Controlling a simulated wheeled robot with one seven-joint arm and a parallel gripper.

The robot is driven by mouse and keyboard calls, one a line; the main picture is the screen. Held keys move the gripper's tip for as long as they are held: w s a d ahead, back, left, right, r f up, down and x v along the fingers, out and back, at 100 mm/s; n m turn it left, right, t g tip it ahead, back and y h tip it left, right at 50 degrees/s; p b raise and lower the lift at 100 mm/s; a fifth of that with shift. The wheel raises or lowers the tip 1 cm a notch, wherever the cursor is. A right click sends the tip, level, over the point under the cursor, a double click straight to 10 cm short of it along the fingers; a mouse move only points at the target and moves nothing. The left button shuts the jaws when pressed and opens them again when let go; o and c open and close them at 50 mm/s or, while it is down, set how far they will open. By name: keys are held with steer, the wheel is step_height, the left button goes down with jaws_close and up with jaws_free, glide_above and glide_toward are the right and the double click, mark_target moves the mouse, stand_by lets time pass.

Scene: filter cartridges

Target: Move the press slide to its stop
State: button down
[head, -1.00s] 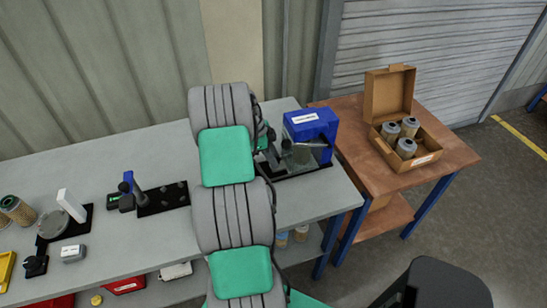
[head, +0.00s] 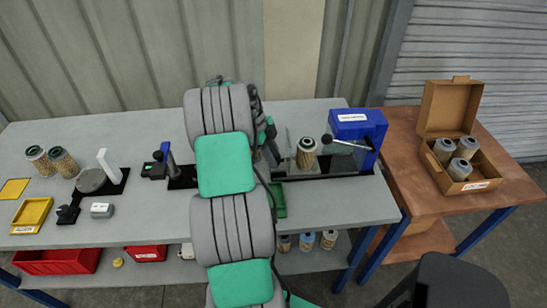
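The press is a blue housing (head: 357,126) on a black base (head: 318,172) at the right end of the grey bench. A lever with a dark knob reaches left from the housing. A filter cartridge (head: 306,156) with a dark top stands upright over the base, left of the housing, with a gap between them. A thin upright plate (head: 288,150) shows just left of the cartridge; I cannot tell whether it belongs to the slide. My gripper (head: 268,140) is mostly hidden behind my arm, left of the cartridge. Its fingers and any contact with the slide cannot be made out.
An open cardboard box (head: 462,185) with three cartridges stands on the brown table at right. A green piece (head: 278,200) lies in front of the press. At left are two cartridges (head: 52,161), a round-plate fixture (head: 92,181) and a yellow tray (head: 31,216).

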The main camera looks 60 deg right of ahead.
steer(key=c, duration=1.1)
jaws_free()
steer(key=shift+w+a, duration=0.15)
steer(key=shift+w, duration=0.05)
steer(key=p+v, duration=0.1)
steer(key=v, duration=0.6)
steer(key=shift+r, duration=0.35)
steer(key=shift+w, duration=0.15)
